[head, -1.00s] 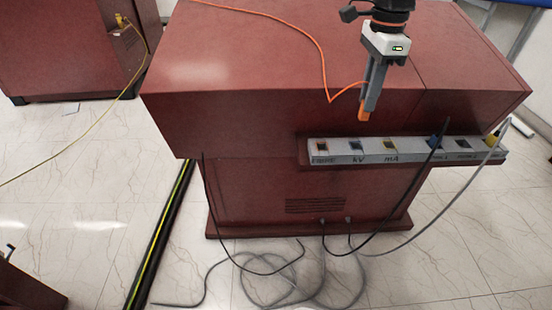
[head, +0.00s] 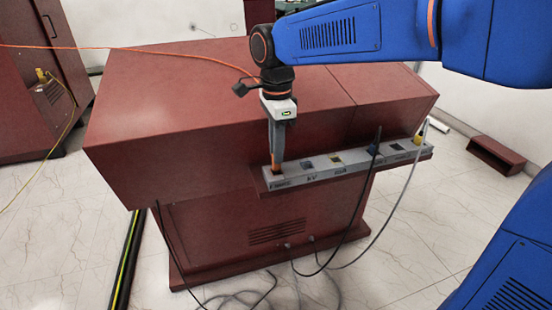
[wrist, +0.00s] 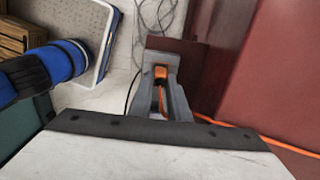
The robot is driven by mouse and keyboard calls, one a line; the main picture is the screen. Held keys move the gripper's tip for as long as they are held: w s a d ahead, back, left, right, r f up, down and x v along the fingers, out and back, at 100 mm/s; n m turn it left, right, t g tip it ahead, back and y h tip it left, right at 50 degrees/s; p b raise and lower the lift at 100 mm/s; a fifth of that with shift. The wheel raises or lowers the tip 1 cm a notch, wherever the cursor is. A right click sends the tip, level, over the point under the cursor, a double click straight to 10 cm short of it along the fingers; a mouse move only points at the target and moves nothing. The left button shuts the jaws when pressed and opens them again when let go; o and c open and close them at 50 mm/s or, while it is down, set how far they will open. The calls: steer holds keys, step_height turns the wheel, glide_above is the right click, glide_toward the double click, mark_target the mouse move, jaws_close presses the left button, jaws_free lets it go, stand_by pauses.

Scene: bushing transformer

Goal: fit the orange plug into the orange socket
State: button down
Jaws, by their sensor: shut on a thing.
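My gripper (head: 278,160) points down and is shut on the orange plug (head: 276,167). The plug is at the leftmost opening of the grey socket strip (head: 325,175), where the orange socket is. The gripper tips and plug largely hide that socket. I cannot tell whether the plug is inside it or just above it. In the wrist view the plug (wrist: 161,72) shows orange between my fingers (wrist: 160,82). The orange cable (head: 150,51) runs left from the gripper across the cabinet top. It also trails right in the wrist view (wrist: 240,128).
The strip sits on a ledge of the red-brown cabinet (head: 200,90). Loose cables lie on the floor. Another cabinet (head: 30,75) stands at the left.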

mark_target(277, 169)
steer(key=shift+f, duration=1.5)
steer(key=shift+f, duration=0.1)
steer(key=c, duration=1.7)
jaws_free()
step_height(277, 169, up, 12)
steer(key=shift+r, duration=0.15)
steer(key=s+d+f+n+t, duration=0.1)
steer(key=s+d+f+n, duration=0.4)
steer(key=s+d, duration=0.2)
steer(key=s+d+f+n+t, duration=0.2)
steer(key=s+d+f+n, duration=0.3)
steer(key=d, duration=0.6)
steer(key=s+d+f+n+t, duration=0.1)
steer(key=s+d+f+n, duration=0.3)
steer(key=s+d+f, duration=0.2)
steer(key=shift+s+d+f+n+t, duration=0.2)
steer(key=shift+s+d+n+t, duration=0.2)
steer(key=shift+s+d, duration=1.05)
